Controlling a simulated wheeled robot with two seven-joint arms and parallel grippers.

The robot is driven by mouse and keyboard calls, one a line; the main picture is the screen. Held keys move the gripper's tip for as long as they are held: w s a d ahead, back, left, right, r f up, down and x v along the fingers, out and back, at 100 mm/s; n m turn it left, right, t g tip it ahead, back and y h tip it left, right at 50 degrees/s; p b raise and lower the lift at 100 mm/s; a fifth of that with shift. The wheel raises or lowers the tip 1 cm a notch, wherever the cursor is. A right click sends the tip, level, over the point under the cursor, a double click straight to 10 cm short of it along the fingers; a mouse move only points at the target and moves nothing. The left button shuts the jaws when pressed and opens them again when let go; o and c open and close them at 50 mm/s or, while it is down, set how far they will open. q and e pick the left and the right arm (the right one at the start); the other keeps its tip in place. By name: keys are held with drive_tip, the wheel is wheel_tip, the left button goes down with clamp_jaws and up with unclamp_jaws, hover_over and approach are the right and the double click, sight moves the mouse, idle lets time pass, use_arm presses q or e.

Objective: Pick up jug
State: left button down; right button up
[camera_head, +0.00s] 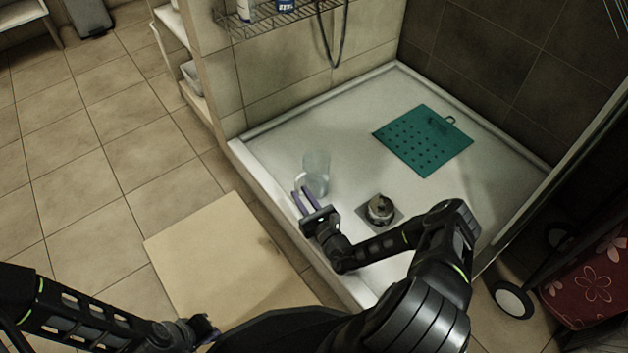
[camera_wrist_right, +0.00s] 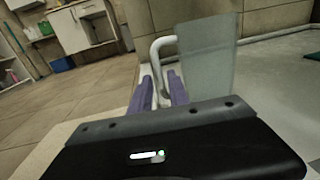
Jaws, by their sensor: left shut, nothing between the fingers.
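The jug (camera_head: 317,172) is a translucent, pale vessel standing in the white shower basin, close to its left edge. In the right wrist view the jug (camera_wrist_right: 208,65) fills the upper middle, with its whitish handle (camera_wrist_right: 156,58) on the left. My right gripper (camera_head: 302,195) is on the left side of the jug. Its purple fingers (camera_wrist_right: 160,92) stand apart, with the lower part of the handle showing between them; contact cannot be made out. My left gripper (camera_head: 207,331) is shut and empty at the bottom, away from the jug, partly hidden.
The basin (camera_head: 345,118) holds a round metal drain piece (camera_head: 380,209) and a green perforated mat (camera_head: 424,140). A wire rack (camera_head: 280,17) hangs on the wall. A beige mat (camera_head: 225,262) lies on the tiles. A red flowered bag with wheels (camera_head: 595,285) stands right.

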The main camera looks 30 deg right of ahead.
sight(297, 191)
drive_tip(key=shift+w, duration=0.55)
drive_tip(key=shift+w+f+b, duration=0.1)
drive_tip(key=shift+w+b, duration=0.25)
drive_tip(key=shift+b, duration=0.05)
drive_tip(key=w+b, duration=0.2)
drive_tip(key=w, duration=0.1)
drive_tip(key=shift+w, duration=0.3)
drive_tip(key=shift+w+a+b, duration=0.1)
drive_tip(key=shift+w+b, duration=0.2)
drive_tip(key=shift+w, duration=0.05)
drive_tip(key=shift+w+r, duration=0.1)
drive_tip(key=shift+r, duration=0.1)
drive_tip(key=shift+c, duration=0.3)
clamp_jaws()
